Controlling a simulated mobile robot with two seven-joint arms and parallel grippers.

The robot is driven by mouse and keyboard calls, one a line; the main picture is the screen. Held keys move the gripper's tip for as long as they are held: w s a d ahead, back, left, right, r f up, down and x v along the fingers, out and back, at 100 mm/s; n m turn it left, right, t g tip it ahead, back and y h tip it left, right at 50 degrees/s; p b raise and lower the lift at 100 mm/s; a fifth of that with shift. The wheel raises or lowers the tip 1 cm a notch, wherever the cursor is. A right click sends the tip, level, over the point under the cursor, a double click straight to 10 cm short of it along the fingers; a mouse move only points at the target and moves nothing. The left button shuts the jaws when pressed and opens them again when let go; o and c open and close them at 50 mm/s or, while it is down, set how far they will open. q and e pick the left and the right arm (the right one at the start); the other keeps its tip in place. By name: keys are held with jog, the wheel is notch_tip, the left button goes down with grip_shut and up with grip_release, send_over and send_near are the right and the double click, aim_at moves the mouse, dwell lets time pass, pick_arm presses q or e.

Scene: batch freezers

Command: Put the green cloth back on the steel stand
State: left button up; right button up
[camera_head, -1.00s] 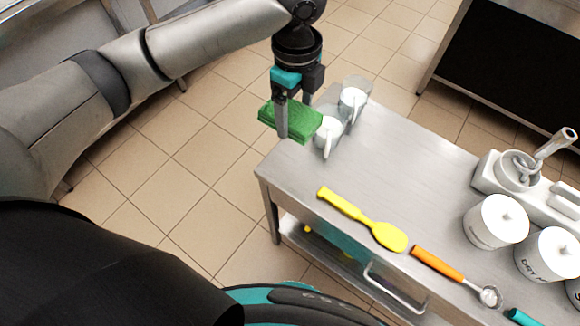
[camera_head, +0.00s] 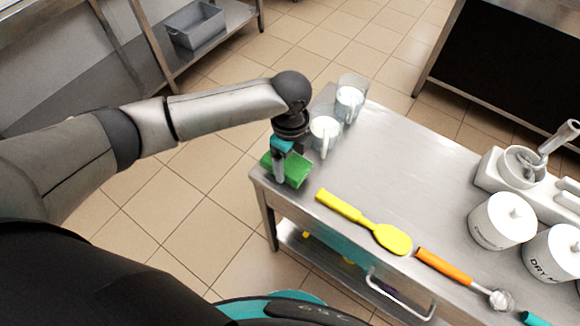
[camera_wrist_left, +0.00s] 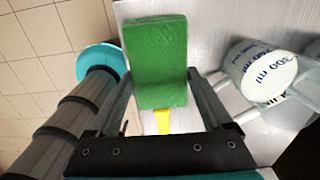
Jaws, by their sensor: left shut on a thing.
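The green cloth (camera_head: 296,168) is a folded, thick rectangular pad. My left gripper (camera_head: 280,166) is shut on it at the near left corner of the steel stand (camera_head: 390,150). The cloth is over the stand top at that corner; whether it touches the top I cannot tell. In the left wrist view the cloth (camera_wrist_left: 158,62) sits between the two fingers, with the metal top (camera_wrist_left: 210,30) behind it. My right gripper is not in view.
Two clear measuring jugs (camera_head: 325,132) (camera_head: 350,97) stand just behind the cloth. A yellow spatula (camera_head: 365,222) and an orange-handled scoop (camera_head: 450,268) lie along the front edge. White canisters (camera_head: 502,220) and a white appliance (camera_head: 525,170) stand at the right. The middle top is clear.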

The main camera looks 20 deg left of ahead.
aim_at(290, 163)
pick_arm(q)
jog(key=shift+f, duration=1.4)
jog(key=shift+f, duration=0.15)
jog(key=o, duration=1.1)
jog(key=shift+b, duration=0.3)
notch_tip(290, 163, up, 12)
jog(key=p, duration=0.3)
